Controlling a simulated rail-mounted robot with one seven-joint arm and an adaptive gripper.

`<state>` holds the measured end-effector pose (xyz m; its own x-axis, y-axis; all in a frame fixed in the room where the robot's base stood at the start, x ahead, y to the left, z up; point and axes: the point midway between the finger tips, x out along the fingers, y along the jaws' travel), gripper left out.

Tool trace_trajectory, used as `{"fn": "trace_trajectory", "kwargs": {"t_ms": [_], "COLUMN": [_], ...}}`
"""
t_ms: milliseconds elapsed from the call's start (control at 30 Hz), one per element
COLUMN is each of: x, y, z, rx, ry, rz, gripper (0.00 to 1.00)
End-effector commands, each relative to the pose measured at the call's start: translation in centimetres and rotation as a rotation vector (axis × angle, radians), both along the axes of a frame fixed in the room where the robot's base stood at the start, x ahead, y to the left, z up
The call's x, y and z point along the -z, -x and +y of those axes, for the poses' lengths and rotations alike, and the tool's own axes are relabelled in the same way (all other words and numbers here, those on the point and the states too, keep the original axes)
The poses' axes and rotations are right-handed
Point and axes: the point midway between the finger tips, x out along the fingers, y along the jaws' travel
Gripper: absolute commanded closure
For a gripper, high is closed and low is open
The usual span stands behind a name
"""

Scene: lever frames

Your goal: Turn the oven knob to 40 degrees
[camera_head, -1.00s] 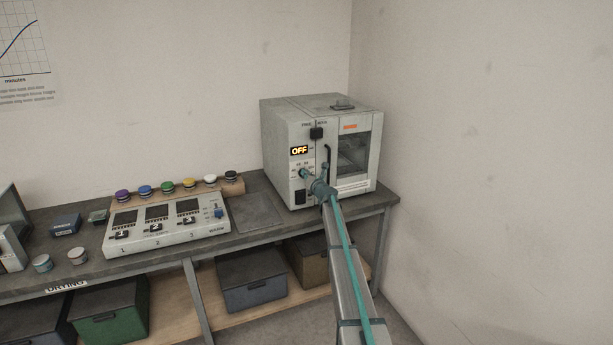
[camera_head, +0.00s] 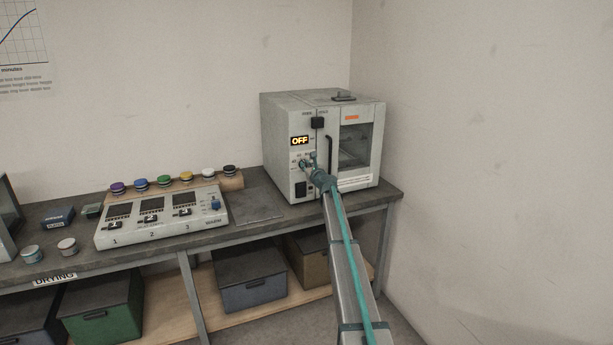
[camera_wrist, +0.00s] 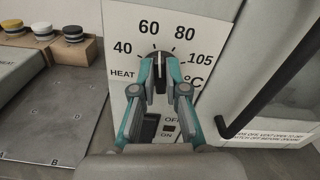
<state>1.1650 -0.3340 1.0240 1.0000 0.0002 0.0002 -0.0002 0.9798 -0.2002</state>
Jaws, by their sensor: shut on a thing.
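The oven (camera_head: 357,153) is a grey box at the right end of the bench. Its display (camera_head: 300,141) reads OFF. The black oven knob (camera_wrist: 160,72) sits on a white dial plate marked 40, 60, 80 and 105 °C in the wrist view. The knob stands roughly upright, its top between the 60 and 80 marks. My gripper (camera_wrist: 160,80) is shut on the knob, one teal finger on each side. In the head view my gripper (camera_head: 308,164) is at the oven's front and covers most of the dial.
A black door handle (camera_wrist: 268,88) stands right of the dial. A rocker switch (camera_wrist: 144,128) marked ON and OFF lies below the knob. A hotplate-like unit with sliders (camera_head: 160,218) and several coloured-lid jars stand to the left on the bench.

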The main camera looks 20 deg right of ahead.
Motion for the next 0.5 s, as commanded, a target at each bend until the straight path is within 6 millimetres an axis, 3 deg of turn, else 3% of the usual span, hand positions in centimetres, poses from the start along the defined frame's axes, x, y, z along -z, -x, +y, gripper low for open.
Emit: {"fn": "trace_trajectory", "kwargs": {"t_ms": [33,500], "x": [0.76,0.90], "y": [0.01,-0.01], "z": [0.04,0.37], "rx": [0.000,0.001], "ry": [0.045,0.491], "rz": [-0.001,0.000], "gripper": [1.00,1.00]}}
